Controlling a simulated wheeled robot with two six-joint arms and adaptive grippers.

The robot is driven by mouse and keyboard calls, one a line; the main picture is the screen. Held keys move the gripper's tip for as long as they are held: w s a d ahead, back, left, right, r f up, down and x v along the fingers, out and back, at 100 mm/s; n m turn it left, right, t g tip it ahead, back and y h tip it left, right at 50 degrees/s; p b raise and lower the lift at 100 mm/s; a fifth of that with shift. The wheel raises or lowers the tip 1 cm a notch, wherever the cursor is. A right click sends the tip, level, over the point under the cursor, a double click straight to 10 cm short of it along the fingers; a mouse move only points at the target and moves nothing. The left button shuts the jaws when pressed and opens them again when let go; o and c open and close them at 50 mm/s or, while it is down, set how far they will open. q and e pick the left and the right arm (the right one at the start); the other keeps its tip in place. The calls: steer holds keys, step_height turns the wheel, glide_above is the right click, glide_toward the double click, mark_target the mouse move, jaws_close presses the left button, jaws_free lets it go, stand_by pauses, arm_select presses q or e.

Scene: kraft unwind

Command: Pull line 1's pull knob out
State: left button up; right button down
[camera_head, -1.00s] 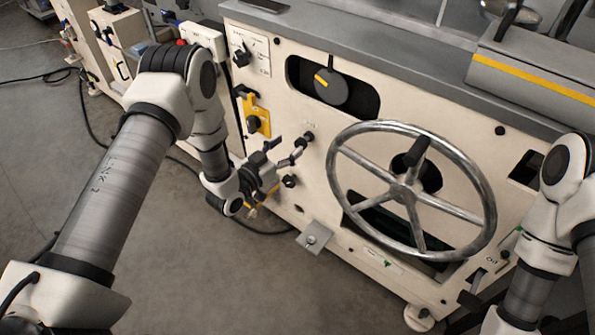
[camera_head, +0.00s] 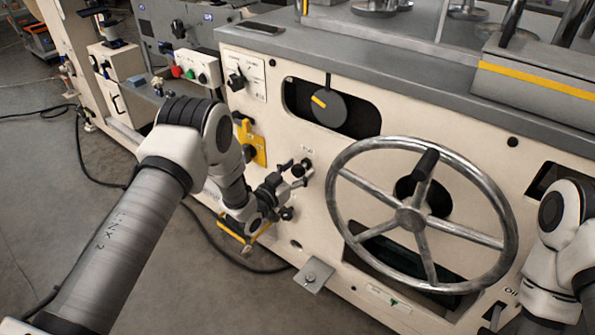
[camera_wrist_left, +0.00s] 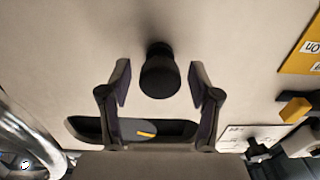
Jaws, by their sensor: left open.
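The pull knob (camera_wrist_left: 158,72), round and black on a short dark stem, stands out from the cream machine panel in the left wrist view. In the head view the knob (camera_head: 307,162) sits under a small label, left of the handwheel, and is partly covered by my gripper. My left gripper (camera_head: 295,176) is at the panel there. In the left wrist view the gripper (camera_wrist_left: 159,84) is open, with one finger on each side of the knob and gaps between. The fingers do not visibly touch it. My right arm shows at the right edge; its gripper is not in view.
A large metal handwheel (camera_head: 411,217) stands out right of the knob. A black dial with a yellow mark (camera_head: 328,107) sits in a slot above. A yellow plate (camera_head: 259,150) with a black knob is left. A metal bracket (camera_head: 313,274) juts out low on the panel.

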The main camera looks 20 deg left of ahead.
arm_select(q)
jaws_close()
steer(key=shift+p+v, duration=0.85)
steer(key=shift+v, duration=0.65)
steer(key=shift+s+a, duration=0.1)
steer(key=shift+s, duration=0.05)
steer(key=shift+f, duration=0.1)
jaws_free()
steer(key=shift+s, duration=0.1)
glide_toward(295, 172)
steer(key=v, duration=0.4)
steer(key=shift+s, duration=0.3)
